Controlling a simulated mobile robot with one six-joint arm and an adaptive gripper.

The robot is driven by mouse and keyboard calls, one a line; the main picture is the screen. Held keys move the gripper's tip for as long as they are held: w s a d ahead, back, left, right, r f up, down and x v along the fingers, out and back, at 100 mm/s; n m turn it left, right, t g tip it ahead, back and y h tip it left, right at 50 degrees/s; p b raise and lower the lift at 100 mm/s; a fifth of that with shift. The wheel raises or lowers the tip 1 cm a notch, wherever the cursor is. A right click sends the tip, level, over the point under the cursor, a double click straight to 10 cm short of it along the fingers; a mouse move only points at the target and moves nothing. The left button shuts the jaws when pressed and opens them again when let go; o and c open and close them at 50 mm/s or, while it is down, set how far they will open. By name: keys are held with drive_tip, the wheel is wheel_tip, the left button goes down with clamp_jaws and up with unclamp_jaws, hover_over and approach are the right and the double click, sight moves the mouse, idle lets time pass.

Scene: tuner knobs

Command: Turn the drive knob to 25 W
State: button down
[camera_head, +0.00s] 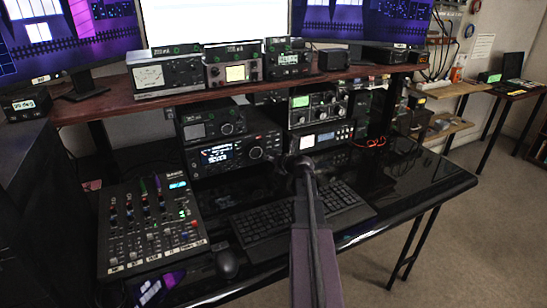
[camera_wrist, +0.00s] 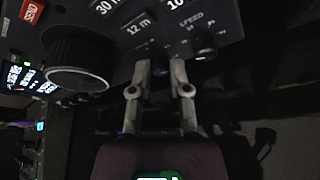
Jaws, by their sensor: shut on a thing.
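In the wrist view, a small dark knob (camera_wrist: 160,67) sits between the tips of my gripper (camera_wrist: 163,68), on a black radio front panel (camera_wrist: 120,45). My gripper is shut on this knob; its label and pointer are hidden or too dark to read. Another small knob (camera_wrist: 203,43), marked SPEED, is just to the right. A large tuning knob (camera_wrist: 78,65) is to the left. In the head view, my gripper (camera_head: 296,163) is seen from behind, near the right end of the radio with the lit display (camera_head: 218,154).
A keyboard (camera_head: 262,232), a mouse (camera_head: 227,263) and a mixer (camera_head: 150,235) lie on the glossy desk. More radios stand on the shelf (camera_head: 120,103) above and beside my gripper (camera_head: 318,138). The desk's right end (camera_head: 430,185) is clear.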

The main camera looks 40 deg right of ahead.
drive_tip(key=n, duration=0.1)
drive_tip(key=n+h, duration=0.1)
drive_tip(key=n+g+h+p, duration=0.1)
drive_tip(key=shift+s+a+n, duration=0.1)
drive_tip(key=shift+a+n, duration=0.15)
drive_tip(key=shift+n, duration=0.05)
drive_tip(key=n+h, duration=0.1)
drive_tip(key=n, duration=0.1)
drive_tip(key=n+h, duration=0.1)
drive_tip(key=h, duration=0.1)
drive_tip(key=shift+a+f+n+g+b, duration=0.15)
drive_tip(key=shift+n+g+b, duration=0.15)
drive_tip(key=shift+n, duration=0.1)
drive_tip(key=n+h+b, duration=0.2)
drive_tip(key=n, duration=0.2)
drive_tip(key=shift+f+h, duration=0.1)
drive_tip(key=shift+h, duration=0.2)
drive_tip(key=shift+w+n+h+b, duration=0.2)
drive_tip(key=shift+n+h+b, duration=0.4)
drive_tip(key=shift+n+b, duration=0.55)
drive_tip(key=shift+n+t+h+b, duration=0.35)
drive_tip(key=shift+n+t, duration=0.15)
drive_tip(key=shift+n, duration=0.35)
drive_tip(key=c, duration=0.6)
unclamp_jaws()
